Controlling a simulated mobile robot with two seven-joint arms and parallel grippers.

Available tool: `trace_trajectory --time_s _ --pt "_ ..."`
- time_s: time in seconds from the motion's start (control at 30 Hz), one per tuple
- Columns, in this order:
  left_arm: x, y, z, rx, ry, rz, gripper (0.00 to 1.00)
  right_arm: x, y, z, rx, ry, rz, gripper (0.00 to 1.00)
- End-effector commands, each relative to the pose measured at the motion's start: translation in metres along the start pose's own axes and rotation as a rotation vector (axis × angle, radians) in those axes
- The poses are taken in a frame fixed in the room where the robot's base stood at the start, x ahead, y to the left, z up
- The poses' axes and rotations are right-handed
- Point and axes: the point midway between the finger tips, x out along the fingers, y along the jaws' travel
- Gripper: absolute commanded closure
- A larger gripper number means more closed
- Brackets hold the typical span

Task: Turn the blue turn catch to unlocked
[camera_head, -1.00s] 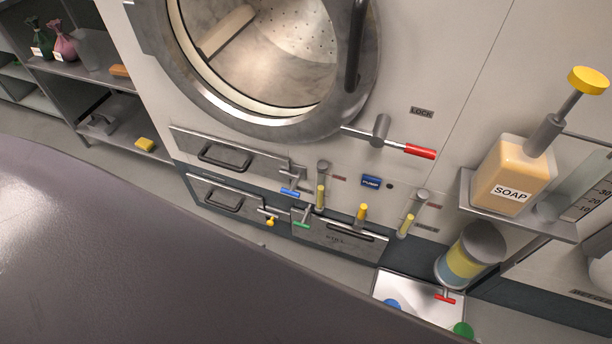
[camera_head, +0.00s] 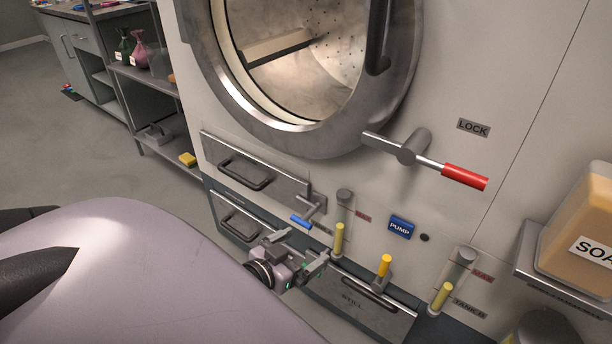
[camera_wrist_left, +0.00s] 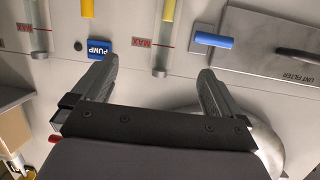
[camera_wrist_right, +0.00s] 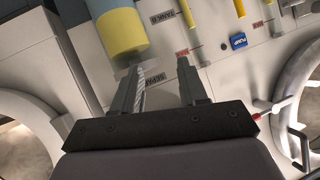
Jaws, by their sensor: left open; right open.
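The blue turn catch (camera_head: 301,222) is a small grey pivot with a blue-tipped handle, at the right end of the upper drawer (camera_head: 255,172). My left gripper (camera_head: 298,248) is open and empty, just below the catch in the head view. In the left wrist view its fingertips (camera_wrist_left: 158,68) are apart from the catch, the right finger nearest to it. My right gripper (camera_wrist_right: 160,70) is open and empty in its wrist view, facing the panel near a yellow-and-blue cylinder (camera_wrist_right: 122,32).
A red-tipped lock lever (camera_head: 465,177) sticks out under the round door (camera_head: 300,140). Sight tubes with yellow floats (camera_head: 339,238), a blue pump button (camera_head: 401,227) and the still drawer (camera_head: 370,305) are to the right. A soap container (camera_head: 590,235) stands on a shelf far right.

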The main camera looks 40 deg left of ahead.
Motion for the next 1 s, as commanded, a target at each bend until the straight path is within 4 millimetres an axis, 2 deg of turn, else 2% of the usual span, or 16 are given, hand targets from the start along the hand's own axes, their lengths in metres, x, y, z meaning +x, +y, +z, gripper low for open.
trace_trajectory --time_s 0.03,0.4,0.6,0.83,1.0 --pt "0.01 -0.008 0.016 -0.002 0.024 -0.011 0.0 0.011 0.0 0.015 0.005 0.011 -0.015 0.57" --pt "0.042 -0.054 0.038 -0.029 0.192 -0.069 0.0 0.043 -0.015 0.047 0.041 0.058 -0.117 0.57" --pt "0.05 -0.07 0.042 -0.038 0.251 -0.085 0.0 0.05 -0.021 0.055 0.052 0.072 -0.155 0.57" --pt "0.055 -0.076 0.038 -0.041 0.275 -0.09 0.0 0.051 -0.024 0.056 0.054 0.081 -0.17 0.57" --pt "0.072 -0.078 0.034 -0.04 0.276 -0.09 0.0 0.052 -0.022 0.058 0.042 0.094 -0.167 0.57"
